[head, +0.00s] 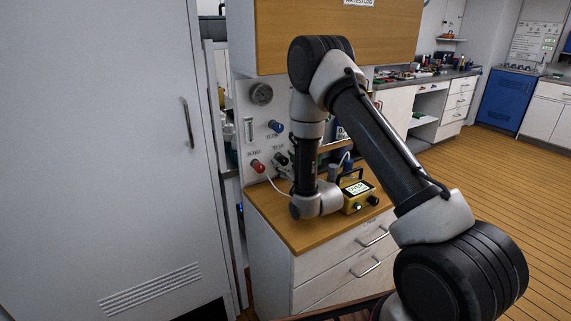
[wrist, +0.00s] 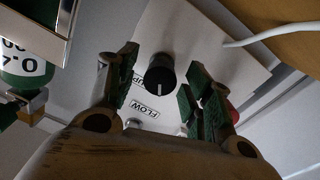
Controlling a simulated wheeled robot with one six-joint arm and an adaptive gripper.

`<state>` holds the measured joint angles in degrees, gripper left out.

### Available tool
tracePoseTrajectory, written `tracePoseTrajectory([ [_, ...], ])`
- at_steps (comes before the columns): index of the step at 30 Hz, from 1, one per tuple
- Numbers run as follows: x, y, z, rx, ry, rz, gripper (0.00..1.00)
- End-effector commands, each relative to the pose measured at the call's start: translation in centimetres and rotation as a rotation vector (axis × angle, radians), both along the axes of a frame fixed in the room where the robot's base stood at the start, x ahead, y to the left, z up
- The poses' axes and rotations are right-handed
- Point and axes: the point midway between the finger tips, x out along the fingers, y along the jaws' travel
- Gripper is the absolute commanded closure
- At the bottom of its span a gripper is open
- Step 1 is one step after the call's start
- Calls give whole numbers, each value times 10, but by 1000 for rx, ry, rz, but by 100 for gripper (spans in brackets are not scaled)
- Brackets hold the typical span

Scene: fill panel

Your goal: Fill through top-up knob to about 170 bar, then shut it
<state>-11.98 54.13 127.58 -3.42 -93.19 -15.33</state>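The black top-up knob (wrist: 160,73) sits on the white panel (wrist: 185,40), with a pale pointer line on its face. It also shows in the head view (head: 281,159). A partly hidden label beside it seems to read "top-up". My gripper (wrist: 161,66) is open, with one green-padded finger on each side of the knob. I see gaps on both sides; the depth between fingertips and knob is hard to judge. In the head view my arm hides the gripper. A round gauge (head: 262,94) is high on the panel; its reading is too small to tell.
A red knob (head: 258,165) and a blue knob (head: 276,127) are near the black one. A thin white hose (head: 277,187) runs down to the wooden counter (head: 290,234). A yellow instrument with a lit display (head: 357,188) stands right of my wrist. A green cylinder (wrist: 25,82) is at the wrist view's left.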

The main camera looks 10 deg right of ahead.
Motion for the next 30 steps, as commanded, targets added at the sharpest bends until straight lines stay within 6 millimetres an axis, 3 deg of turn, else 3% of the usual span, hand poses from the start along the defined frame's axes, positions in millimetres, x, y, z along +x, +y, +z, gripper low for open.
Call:
tracePoseTrajectory([
  [7,-7,-2,-1,0,1,0,49],
  [21,-98,-27,-4,-1,3,-1,49],
  [30,-116,-32,-3,0,1,0,49],
])
